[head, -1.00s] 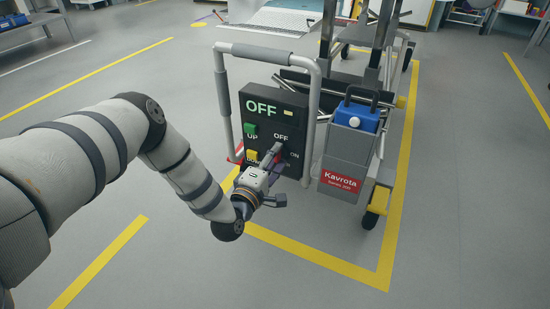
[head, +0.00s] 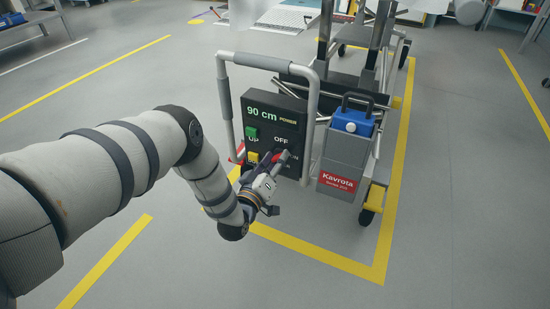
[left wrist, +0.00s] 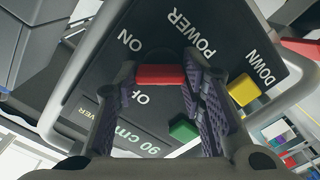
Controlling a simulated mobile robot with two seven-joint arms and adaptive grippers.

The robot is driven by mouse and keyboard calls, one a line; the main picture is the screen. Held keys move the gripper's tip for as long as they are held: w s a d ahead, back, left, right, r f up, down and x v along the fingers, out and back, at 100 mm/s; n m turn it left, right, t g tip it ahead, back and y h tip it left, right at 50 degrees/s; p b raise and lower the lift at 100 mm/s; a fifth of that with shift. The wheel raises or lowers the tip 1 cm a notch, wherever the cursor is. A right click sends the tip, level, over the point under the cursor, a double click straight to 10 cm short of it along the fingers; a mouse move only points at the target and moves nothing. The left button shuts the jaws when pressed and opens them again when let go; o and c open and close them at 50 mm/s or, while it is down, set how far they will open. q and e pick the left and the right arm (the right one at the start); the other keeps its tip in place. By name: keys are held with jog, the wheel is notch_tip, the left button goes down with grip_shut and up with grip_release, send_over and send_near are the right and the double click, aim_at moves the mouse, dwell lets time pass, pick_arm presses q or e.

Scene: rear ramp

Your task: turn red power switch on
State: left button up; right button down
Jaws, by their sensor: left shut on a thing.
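In the left wrist view the red switch handle (left wrist: 158,74) lies between the two fingers, near the ON and OFF lettering. My left gripper (head: 277,165) is shut on the red switch. My right gripper is not in view.
A green button (head: 251,133) and a yellow button (head: 253,157) sit left of the switch. A grey tubular handle (head: 225,95) frames the panel. A grey box labelled Kavrota (head: 343,160) with a blue top stands to the right. Floor to the right is clear.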

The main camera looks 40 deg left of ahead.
pick_arm(q)
jog(key=shift+d+m+p, duration=0.1)
jog(key=shift+m+p, duration=0.75)
jog(key=shift+m, duration=3.35)
jog(key=shift+f, duration=0.1)
jog(key=o, duration=1.1)
jog(key=shift+o, duration=0.2)
jog(key=v, duration=1.2)
